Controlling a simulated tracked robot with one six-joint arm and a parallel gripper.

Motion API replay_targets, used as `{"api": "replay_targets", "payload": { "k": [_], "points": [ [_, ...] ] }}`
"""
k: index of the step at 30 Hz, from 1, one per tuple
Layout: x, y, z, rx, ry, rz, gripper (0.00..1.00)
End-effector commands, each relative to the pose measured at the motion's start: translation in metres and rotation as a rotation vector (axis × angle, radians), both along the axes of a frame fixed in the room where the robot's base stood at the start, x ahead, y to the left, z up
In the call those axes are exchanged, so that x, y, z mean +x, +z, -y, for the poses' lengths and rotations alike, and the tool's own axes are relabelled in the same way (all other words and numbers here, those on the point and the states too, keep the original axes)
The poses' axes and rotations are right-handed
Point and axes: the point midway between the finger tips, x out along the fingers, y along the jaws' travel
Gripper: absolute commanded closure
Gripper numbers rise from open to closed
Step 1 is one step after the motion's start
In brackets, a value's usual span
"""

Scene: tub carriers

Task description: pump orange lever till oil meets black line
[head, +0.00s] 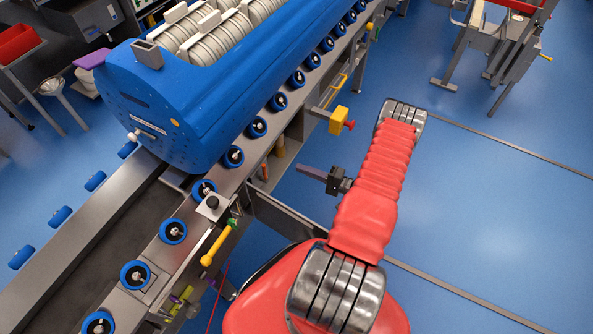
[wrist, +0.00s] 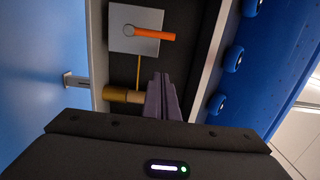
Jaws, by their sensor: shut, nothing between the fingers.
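The orange lever (wrist: 155,34) shows in the wrist view, on a light grey square plate (wrist: 121,40), pointing right from its pivot. A thin yellowish line runs from below the plate to a brass-coloured cylinder (wrist: 118,94). My gripper (wrist: 161,78) is shut and empty; its fingertips are below the plate in the picture and right of the cylinder, apart from the lever. In the head view my gripper (head: 302,169) points left toward the side of the conveyor frame. I cannot make out an oil level or a black line.
A blue tub carrier (head: 190,90) stands on the conveyor with blue rollers (head: 173,231). A yellow box with a red knob (head: 340,122) and a yellow-handled lever (head: 215,245) stick out from the frame.

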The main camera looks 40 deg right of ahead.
Motion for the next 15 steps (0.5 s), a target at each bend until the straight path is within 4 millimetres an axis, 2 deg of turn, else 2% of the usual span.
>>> {"api": "replay_targets", "payload": {
  "k": [15],
  "points": [
    [0.063,0.000,-0.027,0.000,0.004,0.000,1.00]
  ]
}}
